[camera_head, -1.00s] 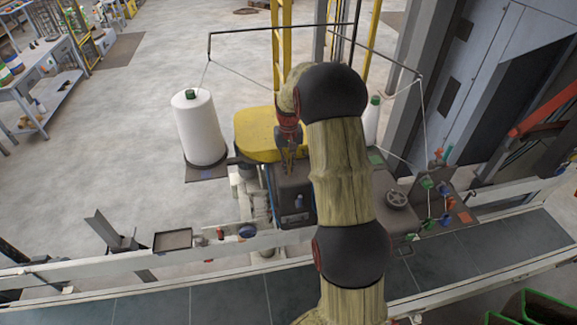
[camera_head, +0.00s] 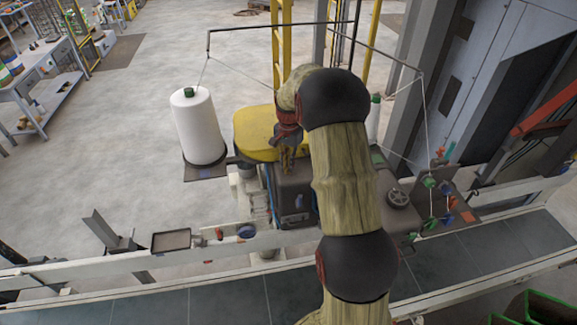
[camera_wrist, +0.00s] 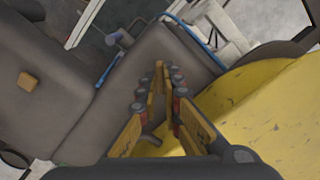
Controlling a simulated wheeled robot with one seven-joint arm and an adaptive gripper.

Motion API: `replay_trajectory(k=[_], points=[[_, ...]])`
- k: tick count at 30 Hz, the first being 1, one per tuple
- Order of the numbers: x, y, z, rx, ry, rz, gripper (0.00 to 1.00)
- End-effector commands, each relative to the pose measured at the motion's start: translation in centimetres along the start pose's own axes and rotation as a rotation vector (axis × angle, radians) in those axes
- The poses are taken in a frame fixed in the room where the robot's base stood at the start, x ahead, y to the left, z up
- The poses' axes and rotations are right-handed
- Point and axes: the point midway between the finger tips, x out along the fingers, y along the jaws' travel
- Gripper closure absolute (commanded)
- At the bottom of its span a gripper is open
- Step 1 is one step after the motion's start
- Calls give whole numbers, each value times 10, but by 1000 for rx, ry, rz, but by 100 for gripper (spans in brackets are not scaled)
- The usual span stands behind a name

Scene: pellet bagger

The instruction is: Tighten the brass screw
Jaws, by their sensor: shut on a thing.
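My gripper (camera_head: 287,166) is at the grey sewing machine head (camera_head: 293,190), beside the yellow cover (camera_head: 256,138). In the wrist view my gripper (camera_wrist: 166,72) has its two orange-yellow fingers pointing at the machine's grey body (camera_wrist: 120,105), with the tips close together. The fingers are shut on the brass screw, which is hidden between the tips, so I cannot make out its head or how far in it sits. The yellow cover (camera_wrist: 255,110) lies close on the right in the wrist view.
A white thread cone (camera_head: 199,127) stands left of the machine. A wire thread frame (camera_head: 310,24) rises above. A small tan block (camera_wrist: 27,80) sits on the grey housing. The conveyor (camera_head: 230,303) runs in front.

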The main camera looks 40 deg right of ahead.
Motion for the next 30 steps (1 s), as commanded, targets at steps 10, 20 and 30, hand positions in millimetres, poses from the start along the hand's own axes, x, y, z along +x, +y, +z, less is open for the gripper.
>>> replay_trajectory(k=[10, 20, 30], points=[[0, -1, 0, 328, 1, -2, 100], [0, 0, 0, 603, 0, -1, 100], [0, 0, 0, 768, 0, -1, 100]])
